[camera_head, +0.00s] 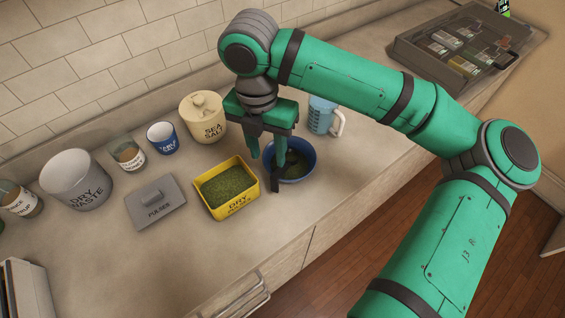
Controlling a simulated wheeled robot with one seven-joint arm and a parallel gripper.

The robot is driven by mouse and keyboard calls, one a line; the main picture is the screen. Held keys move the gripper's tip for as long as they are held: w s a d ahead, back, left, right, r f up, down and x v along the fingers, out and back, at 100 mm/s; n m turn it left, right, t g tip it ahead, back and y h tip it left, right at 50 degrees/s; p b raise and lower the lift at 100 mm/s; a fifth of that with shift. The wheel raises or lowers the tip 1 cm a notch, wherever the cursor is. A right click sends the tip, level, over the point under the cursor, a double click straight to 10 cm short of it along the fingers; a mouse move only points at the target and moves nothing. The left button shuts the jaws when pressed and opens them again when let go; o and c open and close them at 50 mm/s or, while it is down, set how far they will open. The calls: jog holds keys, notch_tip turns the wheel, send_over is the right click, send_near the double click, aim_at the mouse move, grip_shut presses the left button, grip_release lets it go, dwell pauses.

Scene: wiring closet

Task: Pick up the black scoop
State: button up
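My gripper (267,158) points down at the left rim of a blue bowl (312,160), with its two green fingers spread apart. A narrow black piece (275,183) shows just below the right finger, at the bowl's left front rim. It looks like the handle of the black scoop, but the finger overlaps it and I cannot tell whether they touch. The bowl holds something dark; its inside is partly hidden by the finger, so the scoop's head is not clear.
A yellow tub of green herbs (228,188) stands close left of the bowl. A cream sea salt jar (203,118) is behind, and a blue measuring jug (322,116) is behind right. A grey pulses lid (156,201) lies left. The counter's right front is clear.

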aim_at(274, 176)
jog(key=shift+d+f, duration=0.2)
jog(key=shift+d, duration=0.1)
jog(key=f, duration=0.5)
jog(key=shift+d+f, duration=0.15)
jog(key=shift+d, duration=0.05)
jog(key=shift+s+f, duration=0.15)
jog(key=shift+f, duration=1.1)
jog(key=shift+s+f, duration=0.15)
jog(key=shift+f, duration=1.05)
jog(key=shift+d, duration=0.1)
grip_shut()
